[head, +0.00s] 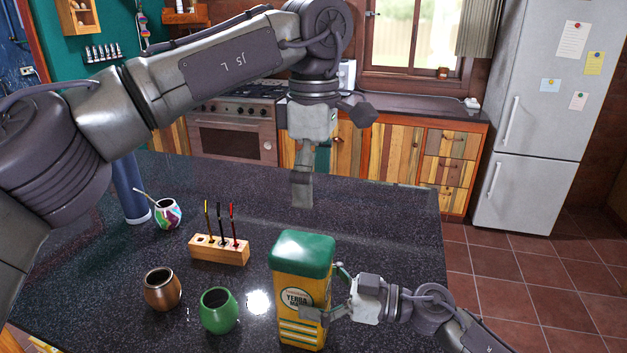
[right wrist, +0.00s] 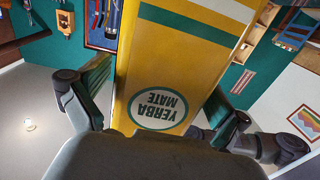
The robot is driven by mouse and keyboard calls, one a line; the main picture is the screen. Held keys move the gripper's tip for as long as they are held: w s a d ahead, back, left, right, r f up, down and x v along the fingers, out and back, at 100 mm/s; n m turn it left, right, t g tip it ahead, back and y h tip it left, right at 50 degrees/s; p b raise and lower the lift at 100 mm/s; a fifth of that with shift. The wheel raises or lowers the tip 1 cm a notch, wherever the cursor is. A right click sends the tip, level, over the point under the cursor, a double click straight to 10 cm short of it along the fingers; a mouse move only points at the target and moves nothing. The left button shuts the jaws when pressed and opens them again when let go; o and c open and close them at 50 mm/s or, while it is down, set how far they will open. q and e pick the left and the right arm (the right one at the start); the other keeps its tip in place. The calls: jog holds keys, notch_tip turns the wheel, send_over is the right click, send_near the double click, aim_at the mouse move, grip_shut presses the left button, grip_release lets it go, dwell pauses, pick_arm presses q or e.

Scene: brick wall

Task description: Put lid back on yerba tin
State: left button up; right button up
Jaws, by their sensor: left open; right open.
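The yellow yerba tin (head: 287,284) stands upright on the dark counter, its round label facing front. The green lid (head: 302,252) sits on top of it and looks level; whether it is fully seated I cannot tell. My right gripper (head: 328,294) is open, with a finger on either side of the tin's body below the lid. The right wrist view shows the yellow tin (right wrist: 185,60) between the spread fingers, its label inverted; contact is unclear. My left gripper (head: 302,192) points down above the counter behind the tin, open and empty; its fingers overlap in view.
A green cup (head: 219,312) and a brown cup (head: 162,290) stand left of the tin. Behind them are a wooden holder (head: 219,250) with several straws, a colourful gourd (head: 168,214) and a blue cylinder (head: 130,190). The counter right of the left gripper is clear.

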jog(key=v, duration=1)
jog(key=shift+d, duration=0.35)
jog(key=shift+s, duration=0.1)
